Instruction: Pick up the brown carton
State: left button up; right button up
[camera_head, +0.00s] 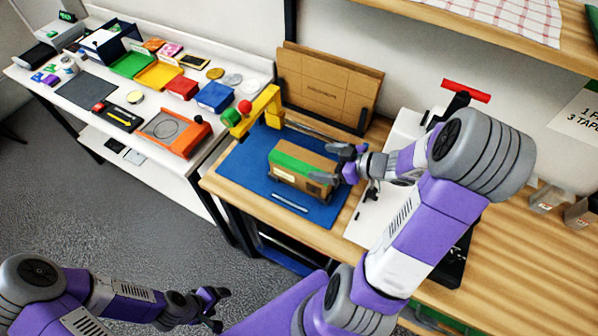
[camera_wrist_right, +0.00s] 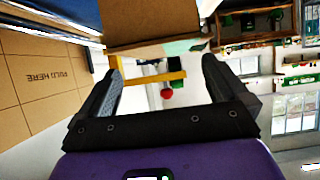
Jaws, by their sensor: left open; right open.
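The brown carton (camera_head: 297,182), with a green strip along its top, sits on the blue mat (camera_head: 236,160) on the wooden bench. My right gripper (camera_head: 333,165) is open at the carton's right end, its fingers close to the carton. In the right wrist view, the carton (camera_wrist_right: 150,22) fills the top middle beyond the open fingers. I cannot tell whether the fingers touch it. My left gripper (camera_head: 213,308) is open and empty, low in the head view, away from the bench.
A yellow arm with a red knob (camera_head: 245,107) stands just behind the carton. Flat cardboard sheets (camera_head: 325,85) lean against the wall behind. A white table (camera_head: 110,58) with several small items stands at left. A white machine (camera_head: 368,215) is right of the mat.

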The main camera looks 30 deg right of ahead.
aim_at(305, 160)
jog(key=shift+b+x, duration=0.3)
jog(key=shift+x, duration=0.45)
jog(key=b+x, duration=0.1)
jog(key=x, duration=0.3)
jog(key=shift+w+a+f, duration=0.2)
jog(key=shift+w+f, duration=0.05)
jog(key=shift+w, duration=0.05)
jog(key=shift+r, duration=0.1)
jog(key=c, duration=1.3)
